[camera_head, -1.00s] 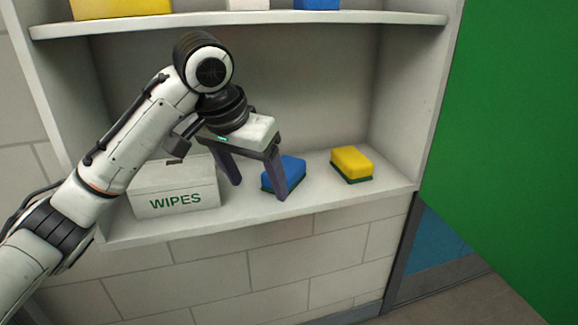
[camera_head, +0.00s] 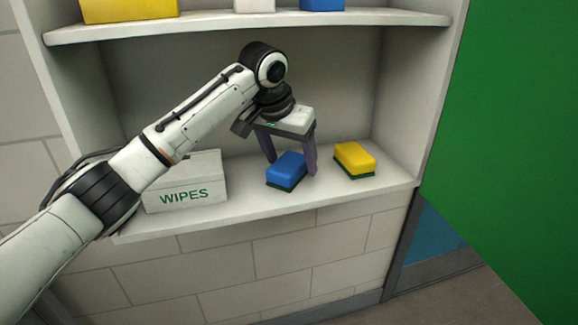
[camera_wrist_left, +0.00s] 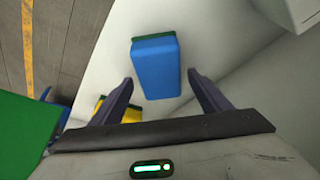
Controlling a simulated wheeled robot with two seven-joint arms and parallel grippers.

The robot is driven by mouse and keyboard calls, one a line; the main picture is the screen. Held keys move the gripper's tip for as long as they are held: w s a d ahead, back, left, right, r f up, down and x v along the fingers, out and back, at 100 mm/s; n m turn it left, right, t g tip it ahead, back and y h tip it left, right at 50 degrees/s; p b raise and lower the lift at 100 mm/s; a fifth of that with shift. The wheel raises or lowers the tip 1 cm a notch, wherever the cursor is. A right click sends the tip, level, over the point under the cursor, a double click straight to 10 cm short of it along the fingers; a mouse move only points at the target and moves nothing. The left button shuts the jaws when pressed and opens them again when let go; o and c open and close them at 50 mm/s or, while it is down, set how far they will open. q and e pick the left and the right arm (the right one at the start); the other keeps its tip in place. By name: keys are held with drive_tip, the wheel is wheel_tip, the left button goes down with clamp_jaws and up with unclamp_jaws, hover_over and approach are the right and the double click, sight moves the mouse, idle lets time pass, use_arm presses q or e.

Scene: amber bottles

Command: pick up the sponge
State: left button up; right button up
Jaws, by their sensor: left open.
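A blue sponge (camera_head: 287,169) with a dark green scouring side underneath lies on the lower shelf. A yellow sponge (camera_head: 355,158) with a green underside lies to its right on the same shelf. My left gripper (camera_head: 291,166) is open and empty, its fingers pointing down, above and around the blue sponge's place in the head view. In the left wrist view the blue sponge (camera_wrist_left: 156,69) lies ahead of the two spread fingertips (camera_wrist_left: 161,84), between their lines. The yellow sponge (camera_wrist_left: 131,114) shows partly behind one finger there. My right gripper is in neither view.
A white box marked WIPES (camera_head: 186,182) stands left of the blue sponge, under my left arm. The lower shelf (camera_head: 240,209) has side walls and a back wall. The upper shelf (camera_head: 215,27) holds several items. A green panel (camera_head: 520,130) is at the right.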

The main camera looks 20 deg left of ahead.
use_arm(q)
drive_tip(key=shift+w+f, duration=0.15)
drive_tip(key=shift+f, duration=0.25)
drive_tip(key=c, duration=1.2)
drive_tip(key=shift+r, duration=0.15)
